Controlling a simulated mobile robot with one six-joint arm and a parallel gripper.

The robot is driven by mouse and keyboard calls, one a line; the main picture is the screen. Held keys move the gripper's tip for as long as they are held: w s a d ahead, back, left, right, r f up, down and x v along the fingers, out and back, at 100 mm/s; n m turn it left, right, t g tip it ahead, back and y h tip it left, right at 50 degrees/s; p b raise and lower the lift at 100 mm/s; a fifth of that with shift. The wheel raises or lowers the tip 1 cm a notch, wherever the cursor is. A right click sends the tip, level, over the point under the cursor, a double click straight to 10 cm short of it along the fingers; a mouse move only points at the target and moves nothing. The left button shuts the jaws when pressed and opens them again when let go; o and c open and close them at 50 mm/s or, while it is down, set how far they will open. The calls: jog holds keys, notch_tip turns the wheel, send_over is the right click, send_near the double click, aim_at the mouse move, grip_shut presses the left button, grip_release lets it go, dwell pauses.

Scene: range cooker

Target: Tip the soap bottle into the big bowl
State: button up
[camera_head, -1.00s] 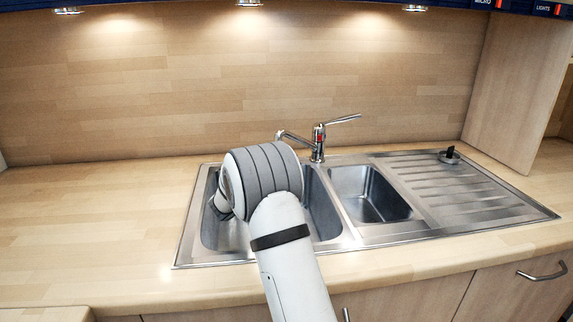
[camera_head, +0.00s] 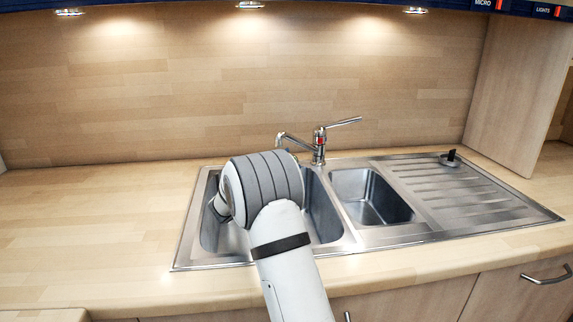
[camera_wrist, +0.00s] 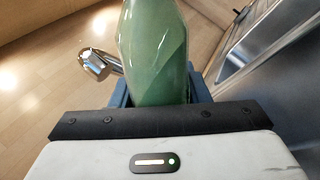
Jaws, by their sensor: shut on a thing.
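The soap bottle (camera_wrist: 152,50) is green and glossy, seen in the wrist view between the blue fingers of my gripper (camera_wrist: 158,92). My gripper is shut on it. Its top end runs out of the frame, so I cannot tell its full tilt. In the head view the bottle is hidden behind my arm. The big bowl (camera_head: 327,218) is the large steel basin on the left of the sink. My forearm and wrist are over it and cover much of it.
A chrome tap (camera_head: 318,145) stands behind the basins. A smaller basin (camera_head: 372,200) and a ridged drainer (camera_head: 460,200) lie to the right, with a small dark-topped plug (camera_head: 450,158) on the drainer. The wooden worktop (camera_head: 95,220) is clear on the left.

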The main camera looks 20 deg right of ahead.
jog(key=shift+w+f+m+g+h+b, duration=0.25)
jog(key=shift+m+g+b, duration=0.35)
jog(key=shift+m+b, duration=0.65)
jog(key=shift+w+f+m+g+h+b, duration=0.2)
jog(key=shift+m+g+b, duration=0.55)
jog(key=shift+b, duration=0.9)
dwell(1.1)
jog(key=shift+f+m+g+b, duration=0.45)
jog(key=shift+m+g+b, duration=0.2)
jog(key=shift+m+b, duration=0.6)
jog(key=shift+f+m+g+b, duration=0.4)
jog(key=shift+m+g+b, duration=0.2)
jog(key=shift+m+b, duration=0.65)
dwell(1.5)
